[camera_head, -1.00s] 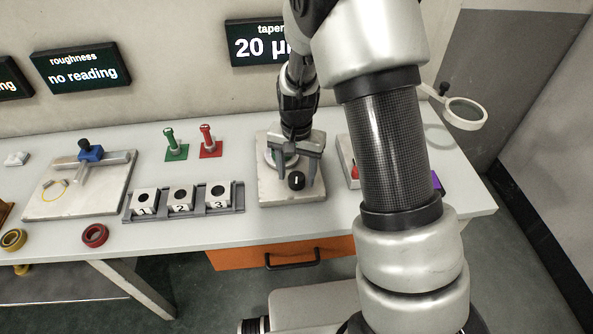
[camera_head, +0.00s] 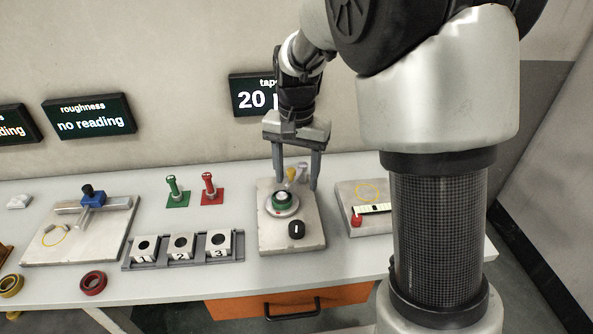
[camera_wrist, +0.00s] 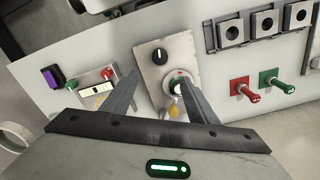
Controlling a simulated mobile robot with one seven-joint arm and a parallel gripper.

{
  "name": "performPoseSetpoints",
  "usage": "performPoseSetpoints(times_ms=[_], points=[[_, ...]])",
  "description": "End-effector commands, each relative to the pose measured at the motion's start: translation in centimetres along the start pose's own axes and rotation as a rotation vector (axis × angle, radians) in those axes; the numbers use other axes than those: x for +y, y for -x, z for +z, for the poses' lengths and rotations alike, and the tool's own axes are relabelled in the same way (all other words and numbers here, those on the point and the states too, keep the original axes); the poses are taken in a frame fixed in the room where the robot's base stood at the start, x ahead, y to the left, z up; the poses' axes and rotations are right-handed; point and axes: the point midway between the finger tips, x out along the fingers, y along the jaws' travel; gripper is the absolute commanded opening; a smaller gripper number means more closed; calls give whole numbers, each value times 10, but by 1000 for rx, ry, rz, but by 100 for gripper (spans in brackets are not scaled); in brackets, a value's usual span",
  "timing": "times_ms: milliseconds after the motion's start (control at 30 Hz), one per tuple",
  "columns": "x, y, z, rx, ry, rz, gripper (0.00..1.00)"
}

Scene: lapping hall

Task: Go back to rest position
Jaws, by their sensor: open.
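My gripper (camera_head: 296,170) is open and empty in the head view. Its two fingers point down above the back part of a pale instrument plate (camera_head: 312,237). A green ring (camera_head: 282,201) sits on the round metal seat of that plate, with a black knob (camera_head: 296,229) in front of it. In the wrist view, my gripper (camera_wrist: 165,100) also shows open, its fingers spread over the same plate (camera_wrist: 150,72). The ring is partly hidden behind one finger there.
A three-slot block rack (camera_head: 185,248), a green post (camera_head: 174,190) and a red post (camera_head: 211,188) stand left of the plate. A roughness gauge (camera_head: 86,207) lies further left, with a red ring (camera_head: 93,282) at the bench front. Another instrument (camera_head: 368,217) is at right.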

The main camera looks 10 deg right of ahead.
Motion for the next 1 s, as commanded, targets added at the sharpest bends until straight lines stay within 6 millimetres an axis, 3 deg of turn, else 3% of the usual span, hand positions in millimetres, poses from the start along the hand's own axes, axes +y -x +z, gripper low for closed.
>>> performPoseSetpoints(times_ms=[600,667,767,900,1000], points=[[3,12,2,6,6,-7,53],[8,27,5,19,17,-21,53],[24,65,17,59,57,-59,53],[58,128,50,150,148,-114,53],[84,163,77,230,221,-137,53]])
